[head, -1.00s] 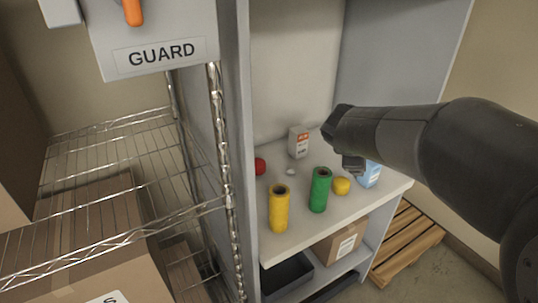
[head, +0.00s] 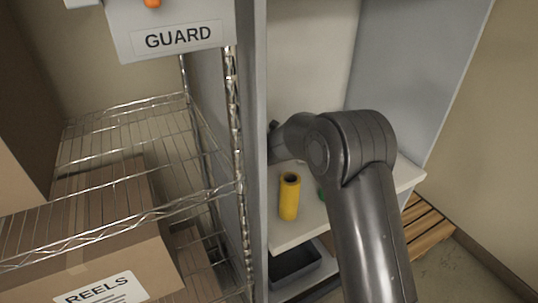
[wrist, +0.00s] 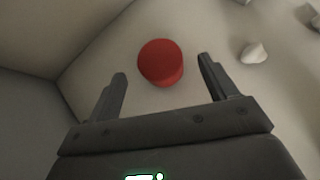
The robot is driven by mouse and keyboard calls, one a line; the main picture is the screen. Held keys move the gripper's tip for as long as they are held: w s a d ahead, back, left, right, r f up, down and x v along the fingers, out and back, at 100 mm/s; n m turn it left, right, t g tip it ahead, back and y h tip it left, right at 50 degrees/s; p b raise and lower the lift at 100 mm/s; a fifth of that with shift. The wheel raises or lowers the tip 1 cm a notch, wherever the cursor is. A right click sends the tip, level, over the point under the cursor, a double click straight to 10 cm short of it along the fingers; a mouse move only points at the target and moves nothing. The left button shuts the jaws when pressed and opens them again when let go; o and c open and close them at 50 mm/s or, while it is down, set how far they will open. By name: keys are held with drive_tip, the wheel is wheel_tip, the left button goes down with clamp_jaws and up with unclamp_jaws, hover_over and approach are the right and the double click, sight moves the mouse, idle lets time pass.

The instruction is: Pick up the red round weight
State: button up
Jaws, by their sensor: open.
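The red round weight (wrist: 160,62) stands on the pale shelf, seen in the wrist view just beyond and between the fingertips of my gripper (wrist: 162,70). The gripper is open, with one finger on either side of the line to the weight, and nothing is held. I cannot tell whether a finger touches it. In the head view my arm hides the weight, and the gripper's fingers do not show clearly.
A small white lump (wrist: 254,53) lies right of the weight. The cabinet's side panel (head: 253,150) and a wire rack (head: 120,220) are at left.

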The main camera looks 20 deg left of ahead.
drive_tip(key=shift+x, duration=2.5)
drive_tip(key=c, duration=1.3)
